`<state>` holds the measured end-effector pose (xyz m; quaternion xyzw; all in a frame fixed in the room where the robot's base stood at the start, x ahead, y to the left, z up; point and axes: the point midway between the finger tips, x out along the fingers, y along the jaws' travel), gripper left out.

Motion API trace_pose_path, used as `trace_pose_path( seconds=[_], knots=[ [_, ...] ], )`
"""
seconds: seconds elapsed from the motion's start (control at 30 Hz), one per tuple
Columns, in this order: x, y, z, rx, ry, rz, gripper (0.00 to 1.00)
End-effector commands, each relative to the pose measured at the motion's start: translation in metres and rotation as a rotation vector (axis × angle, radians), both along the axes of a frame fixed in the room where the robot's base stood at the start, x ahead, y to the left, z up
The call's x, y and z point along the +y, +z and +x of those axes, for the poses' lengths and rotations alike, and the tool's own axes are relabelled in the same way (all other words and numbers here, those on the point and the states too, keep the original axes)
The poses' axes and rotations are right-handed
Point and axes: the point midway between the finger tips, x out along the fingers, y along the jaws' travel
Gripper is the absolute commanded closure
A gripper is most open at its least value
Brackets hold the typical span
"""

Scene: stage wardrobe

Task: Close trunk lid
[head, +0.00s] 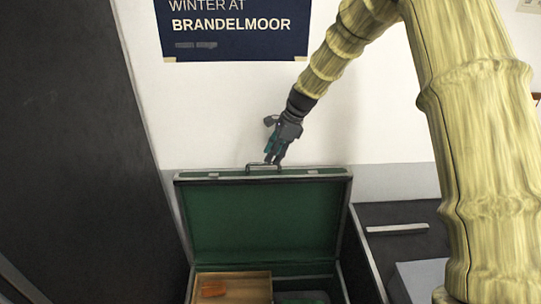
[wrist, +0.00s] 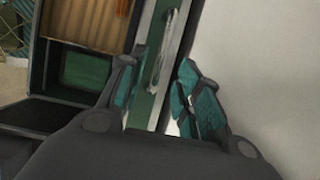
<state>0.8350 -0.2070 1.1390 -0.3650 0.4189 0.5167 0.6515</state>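The trunk stands open, and its lid (head: 265,222) is raised about upright with its green lining facing me. A metal handle (head: 263,168) sits on the lid's top edge; it also shows in the wrist view (wrist: 166,50). My gripper (head: 272,157) is just above the handle, pointing down at the lid's edge. In the wrist view my gripper (wrist: 158,90) is open, with its teal-padded fingers on either side of the lid's edge. I cannot tell whether a finger touches the lid. The trunk's front is cut off below the head view.
Inside the trunk is a wooden tray (head: 258,283) holding an orange item (head: 214,289). A dark cabinet (head: 75,130) stands close on the left. A dark chest (head: 405,222) is on the right. A wall with a poster (head: 225,28) is behind the lid.

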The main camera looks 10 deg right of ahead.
Motion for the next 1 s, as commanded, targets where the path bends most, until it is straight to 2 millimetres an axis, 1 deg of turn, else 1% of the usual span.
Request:
trace_pose_path(
  seconds=[0.1, 0.3, 0.63, 0.67, 0.7, 0.83, 1.0],
  knots=[
    [0.004, -0.011, 0.001, 0.001, -0.001, 0.000, 0.66],
    [0.008, -0.023, 0.003, -0.001, -0.001, 0.000, 0.66],
    [0.009, -0.026, 0.003, -0.001, -0.001, 0.000, 0.66],
    [0.009, -0.026, 0.003, -0.001, -0.001, 0.000, 0.68],
    [0.009, -0.026, 0.003, -0.001, -0.001, 0.000, 0.75],
    [0.009, -0.025, 0.003, -0.001, -0.001, 0.000, 0.99],
    [0.009, -0.025, 0.003, -0.001, -0.001, 0.000, 1.00]
  ],
)
